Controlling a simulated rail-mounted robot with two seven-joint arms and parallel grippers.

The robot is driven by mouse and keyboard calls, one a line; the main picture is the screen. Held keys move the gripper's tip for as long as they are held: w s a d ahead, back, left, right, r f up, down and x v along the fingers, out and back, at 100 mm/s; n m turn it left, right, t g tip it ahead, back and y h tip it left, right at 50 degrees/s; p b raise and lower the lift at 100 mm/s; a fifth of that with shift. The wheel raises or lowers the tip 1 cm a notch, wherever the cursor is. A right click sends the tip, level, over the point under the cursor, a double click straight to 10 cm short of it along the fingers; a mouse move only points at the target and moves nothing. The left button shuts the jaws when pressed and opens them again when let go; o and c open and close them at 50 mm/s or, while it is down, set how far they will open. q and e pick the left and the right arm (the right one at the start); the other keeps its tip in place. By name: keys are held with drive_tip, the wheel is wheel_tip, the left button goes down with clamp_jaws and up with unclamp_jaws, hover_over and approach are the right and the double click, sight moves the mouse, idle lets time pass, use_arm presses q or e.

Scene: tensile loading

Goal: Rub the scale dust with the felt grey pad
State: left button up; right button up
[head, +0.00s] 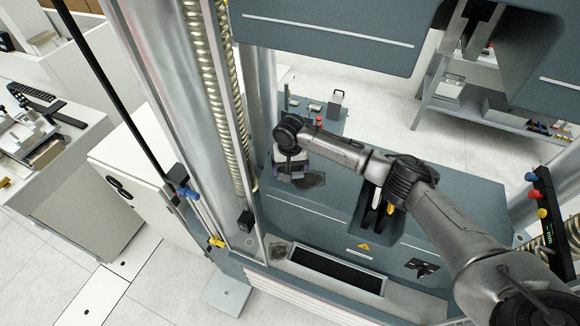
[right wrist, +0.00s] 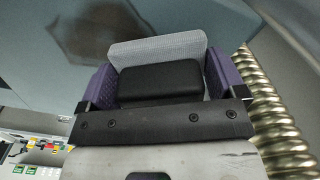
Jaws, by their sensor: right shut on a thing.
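My right gripper (head: 290,172) reaches in from the right in the head view, over the blue-grey machine deck. In the right wrist view my right gripper (right wrist: 160,84) has its two purple fingers closed on the sides of the grey pad (right wrist: 158,47), which has a black block on it. A dark, irregular patch of scale dust (head: 313,180) lies on the deck just right of the gripper. The same dust (right wrist: 88,25) shows at upper left in the right wrist view. I cannot tell whether the pad touches the deck. My left gripper is not in view.
A tall metal column and a ribbed screw (right wrist: 280,115) stand close to the gripper. A second dark patch (head: 278,250) lies near a black slotted panel (head: 337,270). The grey crosshead (head: 330,30) hangs above. Open deck extends right of the dust, below my arm.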

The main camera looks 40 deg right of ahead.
idle(0.5)
drive_tip(key=shift+f, duration=0.45)
drive_tip(key=shift+f, duration=0.65)
idle(0.3)
